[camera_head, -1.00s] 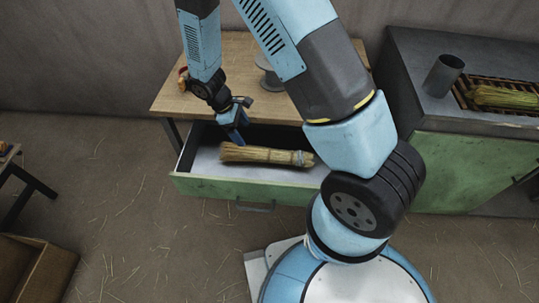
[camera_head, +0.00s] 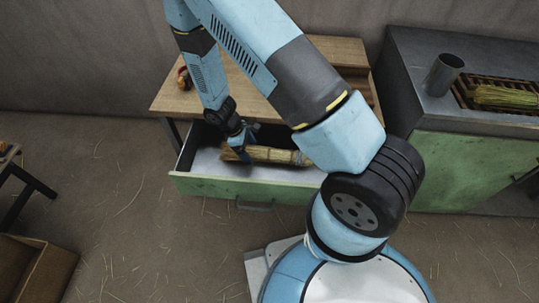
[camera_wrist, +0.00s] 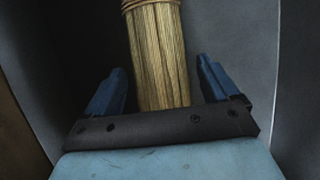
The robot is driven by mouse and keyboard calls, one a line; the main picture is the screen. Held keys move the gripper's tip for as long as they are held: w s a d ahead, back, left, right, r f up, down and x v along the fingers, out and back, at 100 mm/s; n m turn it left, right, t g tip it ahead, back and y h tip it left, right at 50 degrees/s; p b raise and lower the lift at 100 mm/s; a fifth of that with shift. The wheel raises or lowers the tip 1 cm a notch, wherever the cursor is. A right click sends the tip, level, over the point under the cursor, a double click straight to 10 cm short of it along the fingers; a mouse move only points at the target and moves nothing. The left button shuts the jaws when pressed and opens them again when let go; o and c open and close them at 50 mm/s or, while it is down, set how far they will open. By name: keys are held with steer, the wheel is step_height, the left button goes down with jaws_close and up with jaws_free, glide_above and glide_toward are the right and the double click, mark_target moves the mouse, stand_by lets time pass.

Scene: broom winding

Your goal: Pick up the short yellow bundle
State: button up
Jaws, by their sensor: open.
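The short yellow bundle (camera_head: 270,155) lies in the open drawer (camera_head: 215,187) of the wooden-topped table. It is tied with a band near its right end. In the wrist view the bundle (camera_wrist: 158,55) runs up from between the two blue fingers, with a tie near the top edge. My gripper (camera_head: 243,157) is down in the drawer at the bundle's left end. In the wrist view my gripper (camera_wrist: 162,88) is open, with a finger on each side of the bundle and gaps on both sides. My gripper and arm hide parts of the bundle.
The drawer's green front stands in front of the bundle. At right, a counter (camera_head: 410,90) holds a metal cup (camera_head: 444,75) and another straw bundle (camera_head: 505,97) on a slatted rack. The tabletop (camera_head: 180,98) is partly hidden by my arm.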

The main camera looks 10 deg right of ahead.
steer(key=shift+x, duration=1.05)
steer(key=shift+c, duration=0.2)
steer(key=c, duration=1)
steer(key=shift+c, duration=0.2)
